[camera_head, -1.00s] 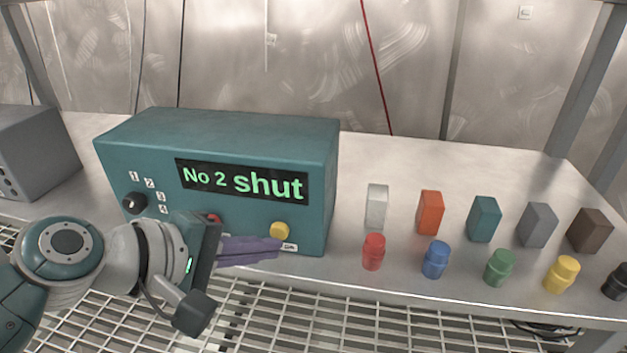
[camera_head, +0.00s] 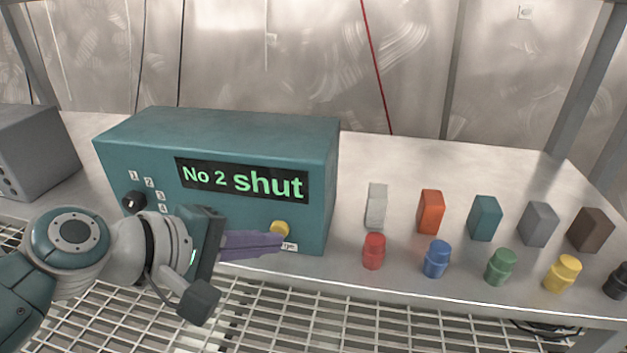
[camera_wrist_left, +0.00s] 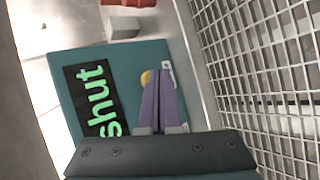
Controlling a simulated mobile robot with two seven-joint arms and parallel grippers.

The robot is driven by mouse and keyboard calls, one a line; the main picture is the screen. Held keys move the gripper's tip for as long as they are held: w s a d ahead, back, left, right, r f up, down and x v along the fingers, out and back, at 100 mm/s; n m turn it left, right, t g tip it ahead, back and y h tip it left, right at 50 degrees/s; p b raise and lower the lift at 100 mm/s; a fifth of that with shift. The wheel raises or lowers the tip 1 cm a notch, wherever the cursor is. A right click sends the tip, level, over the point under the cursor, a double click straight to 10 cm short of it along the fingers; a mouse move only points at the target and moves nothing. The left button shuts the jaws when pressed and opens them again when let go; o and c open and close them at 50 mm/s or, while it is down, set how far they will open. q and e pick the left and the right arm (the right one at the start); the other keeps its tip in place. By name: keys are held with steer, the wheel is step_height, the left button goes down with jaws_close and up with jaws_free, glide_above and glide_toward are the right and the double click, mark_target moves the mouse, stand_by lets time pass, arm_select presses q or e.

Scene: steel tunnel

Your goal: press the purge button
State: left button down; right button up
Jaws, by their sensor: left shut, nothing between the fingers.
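The teal box (camera_head: 240,130) stands on the bench, and its display (camera_head: 242,182) reads "No 2 shut". A yellow button (camera_head: 280,229) is low on its front, with a small white label (camera_head: 289,246) below, partly covered and not clearly readable. My left gripper (camera_head: 282,243) is shut and empty, its purple fingers pointing right, with the tips just below the yellow button. In the left wrist view the fingertips (camera_wrist_left: 160,74) overlap the edge of the yellow button (camera_wrist_left: 145,78); I cannot tell whether they touch. My right gripper is not in view.
A black knob (camera_head: 133,201) with position numbers sits on the box's left front. Several coloured blocks and bottles, including a red bottle (camera_head: 374,251), stand to the right on the bench. A grey box (camera_head: 35,150) is at far left. Floor grating (camera_head: 300,320) lies below.

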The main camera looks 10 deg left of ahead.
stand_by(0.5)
arm_select(q)
steer(key=shift+s+p, duration=0.55)
steer(key=shift+s, duration=0.2)
steer(key=shift+s+a+p, duration=0.15)
steer(key=shift+s+p, duration=1)
steer(key=shift+s, duration=1.35)
steer(key=shift+r, duration=0.15)
